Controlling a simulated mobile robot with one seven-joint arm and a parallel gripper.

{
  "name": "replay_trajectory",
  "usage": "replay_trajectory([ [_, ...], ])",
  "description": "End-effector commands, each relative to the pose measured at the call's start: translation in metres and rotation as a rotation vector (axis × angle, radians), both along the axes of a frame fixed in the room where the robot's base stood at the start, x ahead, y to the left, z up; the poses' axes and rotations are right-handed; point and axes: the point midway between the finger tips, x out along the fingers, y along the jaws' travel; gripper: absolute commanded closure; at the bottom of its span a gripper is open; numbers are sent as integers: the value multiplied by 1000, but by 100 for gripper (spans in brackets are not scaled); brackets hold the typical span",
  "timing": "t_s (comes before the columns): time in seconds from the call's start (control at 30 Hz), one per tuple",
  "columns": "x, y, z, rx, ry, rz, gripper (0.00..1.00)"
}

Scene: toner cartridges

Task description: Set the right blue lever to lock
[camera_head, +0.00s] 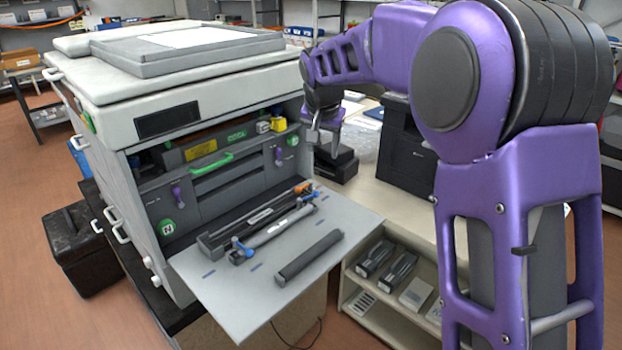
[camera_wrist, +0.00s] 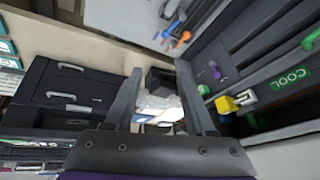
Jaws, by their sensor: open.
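The right blue lever (camera_head: 317,196) is at the right end of the dark toner unit (camera_head: 222,238) on the open flap. It also shows near the top of the wrist view (camera_wrist: 186,36). It is too small to tell how it is turned. The left blue lever (camera_head: 238,250) sits at the unit's near left end. My gripper (camera_head: 325,132) is above and behind the flap's right side, at the printer's right front edge, away from the lever. In the wrist view its two fingers (camera_wrist: 159,70) are apart with nothing between them.
A loose dark cylinder (camera_head: 309,255) lies on the grey flap (camera_head: 235,305).

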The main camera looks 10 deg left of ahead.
Motion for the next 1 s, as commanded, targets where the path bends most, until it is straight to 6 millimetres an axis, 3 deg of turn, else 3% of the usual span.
replay_trajectory([
  [0.27,0,9,-26,48,56,-27,45],
  [0.8,46,14,-128,45,53,-25,45],
  [1.0,59,16,-157,45,52,-24,45],
])
